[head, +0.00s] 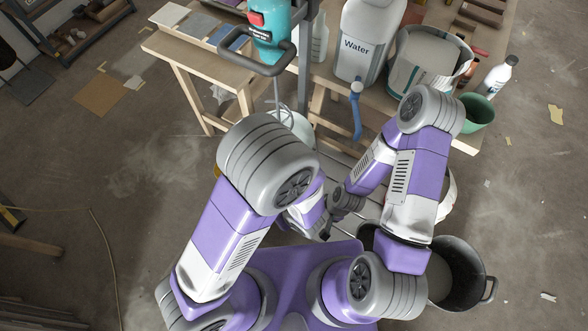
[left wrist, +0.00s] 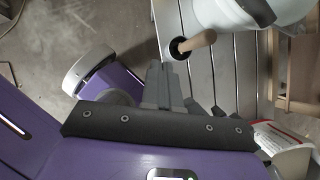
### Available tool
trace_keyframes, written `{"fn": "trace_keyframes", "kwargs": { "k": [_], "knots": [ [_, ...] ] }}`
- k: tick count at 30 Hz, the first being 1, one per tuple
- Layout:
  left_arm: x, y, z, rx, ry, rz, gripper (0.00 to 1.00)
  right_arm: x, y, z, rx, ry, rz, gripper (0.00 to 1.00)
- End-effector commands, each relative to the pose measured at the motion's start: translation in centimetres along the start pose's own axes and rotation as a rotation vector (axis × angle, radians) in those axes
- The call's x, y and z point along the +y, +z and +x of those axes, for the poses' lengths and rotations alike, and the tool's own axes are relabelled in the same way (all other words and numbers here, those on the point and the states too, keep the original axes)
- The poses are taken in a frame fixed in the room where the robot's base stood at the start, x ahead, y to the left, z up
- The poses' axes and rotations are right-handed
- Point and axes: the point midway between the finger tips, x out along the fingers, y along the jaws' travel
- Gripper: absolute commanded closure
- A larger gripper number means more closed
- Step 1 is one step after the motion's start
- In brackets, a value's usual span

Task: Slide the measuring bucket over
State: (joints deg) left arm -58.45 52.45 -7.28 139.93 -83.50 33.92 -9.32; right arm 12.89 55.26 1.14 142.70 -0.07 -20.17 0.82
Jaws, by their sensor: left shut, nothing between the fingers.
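The measuring bucket (head: 424,62) looks like the pale, see-through bucket with markings and a handle. It stands upright on the wooden workbench (head: 340,82), right of the Water container. My left gripper (left wrist: 162,72) is shut and empty in the left wrist view. In the head view it is mostly hidden by my arm, low and well away from the bucket. My right gripper (head: 340,208) shows as a small dark shape below the bench front, apart from the bucket; its finger gap is unclear.
The Water container (head: 366,40) stands left of the bucket. A green cup (head: 477,112) and a white bottle (head: 497,76) stand to its right. A teal mixer (head: 268,35) is at the bench's left. A black tub (head: 466,268) is on the floor.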

Motion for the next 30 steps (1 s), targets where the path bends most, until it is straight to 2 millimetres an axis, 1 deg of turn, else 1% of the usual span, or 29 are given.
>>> {"fn": "trace_keyframes", "kwargs": {
  "k": [1, 3, 6, 9, 11, 14, 24, 26, 30],
  "knots": [
    [-1.8, 0.3, -1.1, -0.079, -0.075, 0.104, 1.00, 0.1, 0.0, 0.2, 0.000, 0.000, 0.000, 1.00],
    [-3.7, 0.6, -2.4, -0.169, -0.156, 0.210, 1.00, 0.1, 0.0, 0.3, 0.000, 0.000, 0.000, 1.00],
    [-5.7, 0.8, -3.9, -0.256, -0.239, 0.307, 1.00, 0.1, 0.0, 0.3, 0.000, 0.000, 0.000, 1.00],
    [-6.6, 0.8, -4.6, -0.298, -0.279, 0.352, 1.00, 0.2, 0.0, 0.4, 0.000, 0.000, 0.000, 1.00],
    [-6.9, 0.9, -4.3, -0.307, -0.286, 0.360, 1.00, 0.2, 0.0, 0.6, 0.000, 0.000, 0.000, 1.00],
    [-7.3, 1.1, -3.2, -0.307, -0.285, 0.361, 1.00, 0.3, 0.0, 0.9, 0.000, 0.000, 0.000, 1.00],
    [-9.5, 2.8, 3.5, -0.305, -0.282, 0.358, 1.00, 1.0, -0.1, 2.7, 0.000, 0.000, 0.000, 1.00],
    [-9.9, 3.0, 4.6, -0.305, -0.282, 0.359, 1.00, 1.1, -0.1, 3.0, 0.000, 0.000, 0.000, 1.00],
    [-10.9, 4.9, 5.2, -0.305, -0.285, 0.357, 1.00, 1.1, -0.1, 2.8, 0.000, 0.000, 0.000, 1.00]
  ]
}}
